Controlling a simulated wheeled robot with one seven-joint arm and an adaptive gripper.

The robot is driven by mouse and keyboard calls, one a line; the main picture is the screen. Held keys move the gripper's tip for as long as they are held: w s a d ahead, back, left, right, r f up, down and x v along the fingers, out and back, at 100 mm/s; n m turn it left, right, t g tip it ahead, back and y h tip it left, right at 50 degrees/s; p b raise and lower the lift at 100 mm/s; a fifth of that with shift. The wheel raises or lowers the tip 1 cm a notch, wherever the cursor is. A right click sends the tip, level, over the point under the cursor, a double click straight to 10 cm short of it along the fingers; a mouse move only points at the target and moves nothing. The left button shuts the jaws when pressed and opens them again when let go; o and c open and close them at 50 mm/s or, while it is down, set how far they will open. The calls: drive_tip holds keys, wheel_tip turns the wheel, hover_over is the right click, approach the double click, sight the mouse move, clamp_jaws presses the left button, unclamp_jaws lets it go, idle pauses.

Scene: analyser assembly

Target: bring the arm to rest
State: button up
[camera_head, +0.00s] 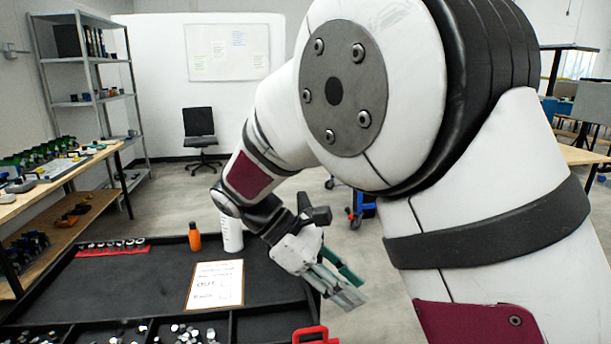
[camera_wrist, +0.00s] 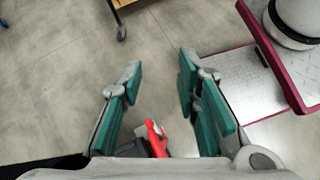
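My gripper (camera_head: 345,284) is at the end of my folded arm, above the right edge of the black tray table (camera_head: 130,285) in the head view. In the wrist view my gripper (camera_wrist: 160,88) has its two teal-padded fingers spread wide apart, with only bare floor between the tips. It holds nothing. My arm covers much of the right half of the head view and hides what lies behind it.
On the black table stand an orange bottle (camera_head: 194,236), a white bottle (camera_head: 231,233), a paper sheet (camera_head: 215,284) and a red rack (camera_head: 112,247). A red handle (camera_head: 314,336) is at its right edge. A wooden bench (camera_head: 60,180) stands left. The floor beyond is mostly clear.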

drive_tip(key=s+d+r+m+y+p, duration=0.2)
drive_tip(key=s+d+r+m+y, duration=0.3)
drive_tip(key=s+d+r, duration=0.3)
drive_tip(key=s+d+m+t+y+p, duration=0.1)
drive_tip(key=s+d+m+t+y, duration=0.1)
drive_tip(key=s, duration=0.5)
drive_tip(key=s+d+r+m+t+y, duration=0.1)
drive_tip(key=s+d+m+t+y, duration=0.1)
drive_tip(key=s+m+t, duration=0.2)
drive_tip(key=s+m, duration=0.2)
drive_tip(key=m, duration=0.1)
drive_tip(key=shift+s+d+r+y+p, duration=0.25)
drive_tip(key=shift+s+y+p, duration=0.15)
